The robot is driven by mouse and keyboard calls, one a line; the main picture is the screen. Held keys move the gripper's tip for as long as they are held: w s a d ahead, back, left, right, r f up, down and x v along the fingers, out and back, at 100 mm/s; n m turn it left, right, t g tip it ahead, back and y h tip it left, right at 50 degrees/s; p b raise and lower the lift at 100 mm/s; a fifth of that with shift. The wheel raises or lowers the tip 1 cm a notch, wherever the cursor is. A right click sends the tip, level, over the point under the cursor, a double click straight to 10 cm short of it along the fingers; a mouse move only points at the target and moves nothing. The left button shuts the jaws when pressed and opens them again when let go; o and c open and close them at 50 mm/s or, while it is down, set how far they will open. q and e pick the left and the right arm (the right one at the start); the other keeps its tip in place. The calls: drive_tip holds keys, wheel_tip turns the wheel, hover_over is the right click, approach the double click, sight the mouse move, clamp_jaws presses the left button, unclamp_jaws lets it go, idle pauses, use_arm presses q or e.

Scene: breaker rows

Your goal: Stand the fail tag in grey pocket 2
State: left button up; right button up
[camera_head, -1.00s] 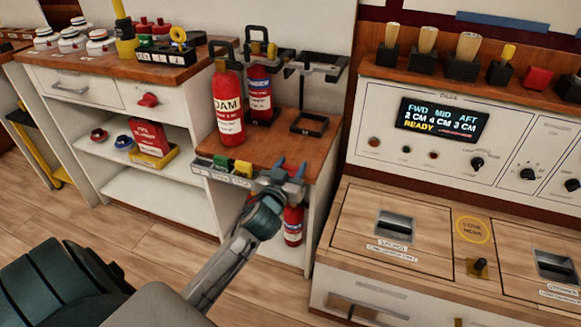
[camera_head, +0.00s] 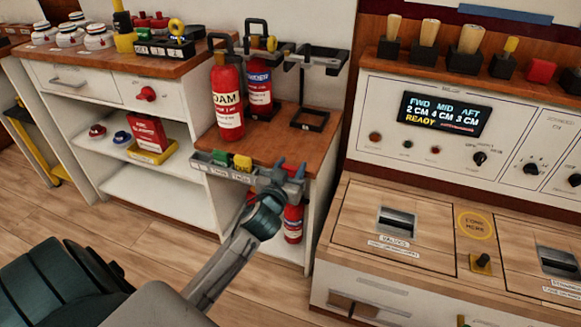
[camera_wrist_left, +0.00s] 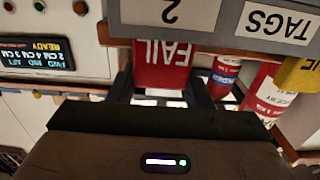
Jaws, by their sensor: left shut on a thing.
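The red fail tag (camera_wrist_left: 163,75) shows in the left wrist view, upside down, between the fingers of my left gripper (camera_wrist_left: 162,92). My left gripper is shut on it. The tag's far part is hidden behind the grey rack front (camera_wrist_left: 225,32), level with the label 2 (camera_wrist_left: 172,12), so it seems to be at or in pocket 2. How deep it sits I cannot tell. In the head view my left gripper (camera_head: 281,174) is at the right end of the grey rack (camera_head: 213,170), and it hides the tag. My right gripper is not in view.
Green (camera_head: 221,158) and yellow (camera_head: 242,163) tags stand in the rack's left part. Red extinguishers (camera_head: 228,103) stand on the wooden shelf behind it. Another extinguisher (camera_head: 293,222) is below the gripper. A wooden-topped console (camera_head: 370,205) is close on the right.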

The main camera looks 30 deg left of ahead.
use_arm(q)
drive_tip(key=shift+f+b, duration=0.3)
drive_tip(key=shift+f, duration=0.15)
drive_tip(key=o, duration=1)
drive_tip(key=shift+o, duration=0.2)
drive_tip(key=shift+s, duration=0.1)
drive_tip(key=v, duration=1)
drive_tip(key=shift+s, duration=0.35)
